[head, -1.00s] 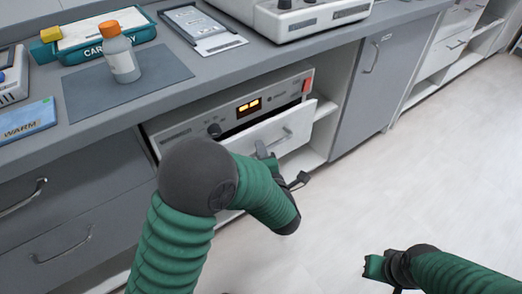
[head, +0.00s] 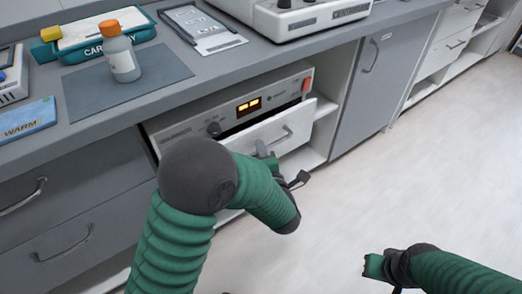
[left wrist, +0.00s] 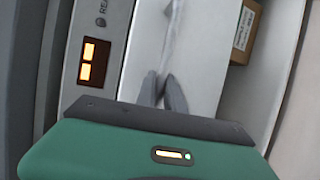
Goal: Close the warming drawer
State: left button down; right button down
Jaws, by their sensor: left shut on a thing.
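The warming drawer (head: 290,142) has a white front and a metal bar handle (head: 284,133). It sits in the heating unit (head: 240,105) under the counter. Its front stands out a little from the panel, with a dark gap above it. My left gripper (head: 266,152) is at the drawer front, partly hidden by its own arm. In the left wrist view its fingers (left wrist: 162,92) are shut on the handle, against the pale drawer front (left wrist: 165,50). My right gripper (head: 374,268) hangs over the floor at the lower right, away from the drawer; its jaws are unclear.
The counter above holds an orange-capped bottle (head: 122,60), a teal tray (head: 95,38), a blue WARM pack (head: 28,119) and a centrifuge (head: 290,16). Open shelving with a cardboard box (left wrist: 245,30) is beside the drawer. The floor (head: 430,170) at right is clear.

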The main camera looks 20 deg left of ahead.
aim_at(253, 142)
pick_arm(q)
jog(key=shift+s+a+f, duration=0.1)
jog(key=shift+f, duration=0.1)
jog(key=w+a, duration=0.2)
jog(key=a, duration=0.1)
jog(key=shift+w+a, duration=0.15)
jog(key=shift+w, duration=0.1)
jog(key=c, duration=1.6)
grip_release()
jog(key=shift+o, duration=0.7)
jog(key=shift+w+r, duration=0.1)
jog(key=shift+r, duration=0.1)
jog(key=shift+r, duration=0.1)
